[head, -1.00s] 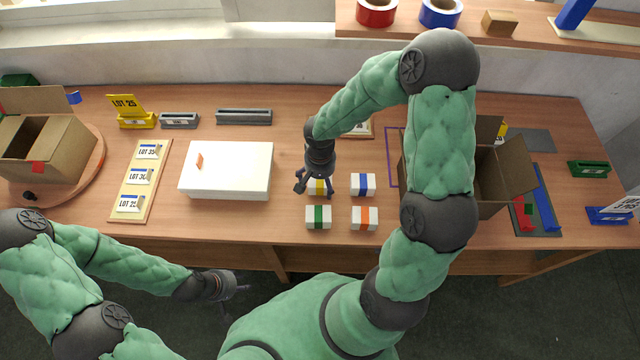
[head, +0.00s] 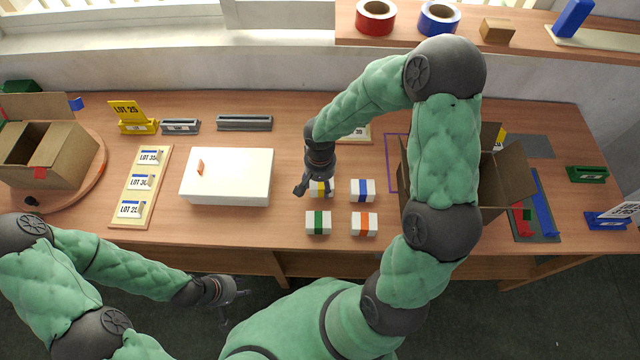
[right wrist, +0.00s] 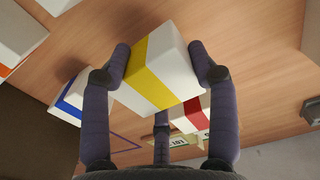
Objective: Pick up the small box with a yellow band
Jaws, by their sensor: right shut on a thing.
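The small white box with a yellow band (head: 320,188) is partly hidden under my right gripper (head: 310,188) in the head view. In the right wrist view the yellow-banded box (right wrist: 155,68) sits between the fingers of my right gripper (right wrist: 162,70), which are shut on its two sides. Whether the box touches the table is hard to tell. My left gripper (head: 232,290) hangs in front of the table's front edge, low and away from the boxes; its fingers are too small and dark to tell open from shut.
Close by stand small boxes with a blue band (head: 362,190), a green band (head: 318,223) and an orange band (head: 364,224). A large white box (head: 227,177) lies to the left. An open carton (head: 507,178) stands right, partly behind my right arm.

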